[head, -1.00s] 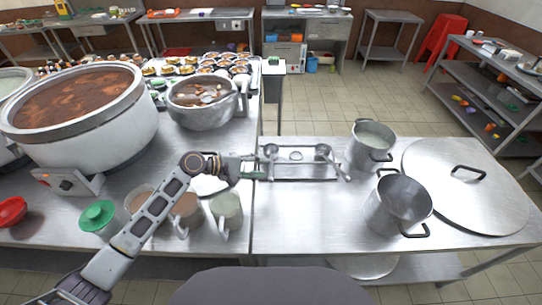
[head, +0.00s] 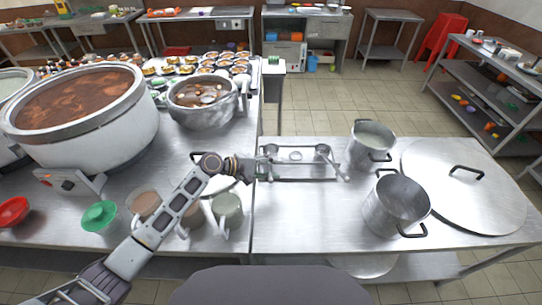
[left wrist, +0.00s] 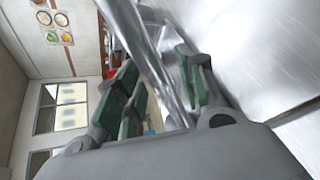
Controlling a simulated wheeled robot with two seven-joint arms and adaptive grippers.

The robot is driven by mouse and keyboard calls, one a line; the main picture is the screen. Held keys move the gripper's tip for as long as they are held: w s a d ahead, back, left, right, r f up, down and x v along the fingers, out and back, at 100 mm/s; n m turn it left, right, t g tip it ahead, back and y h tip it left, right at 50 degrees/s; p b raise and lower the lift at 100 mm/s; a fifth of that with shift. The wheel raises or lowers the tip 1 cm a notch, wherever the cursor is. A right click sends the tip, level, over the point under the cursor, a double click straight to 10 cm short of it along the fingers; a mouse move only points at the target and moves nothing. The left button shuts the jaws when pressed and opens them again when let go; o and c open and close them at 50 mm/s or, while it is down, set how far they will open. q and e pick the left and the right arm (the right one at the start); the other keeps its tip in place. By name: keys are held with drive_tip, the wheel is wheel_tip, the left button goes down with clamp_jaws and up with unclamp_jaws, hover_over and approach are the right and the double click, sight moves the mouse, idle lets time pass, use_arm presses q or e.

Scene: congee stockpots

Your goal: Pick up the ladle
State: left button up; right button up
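A low metal rack (head: 297,179) lies near the left edge of the right-hand steel table, with shiny ladle-like pieces (head: 322,151) at its two ends. My left gripper (head: 264,168) is at the rack's left end, beside the left ladle-like piece (head: 270,150). In the left wrist view, the fingers with green pads (left wrist: 165,95) stand apart. A shiny metal shaft (left wrist: 150,58) runs between them; I cannot tell whether the pads touch it. My right gripper is not in view.
Two metal pots (head: 371,145) (head: 397,204) and a large round lid (head: 465,185) stand right of the rack. Bare table lies in front of the rack.

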use_arm(q)
clamp_jaws()
idle(0.3)
idle(0.3)
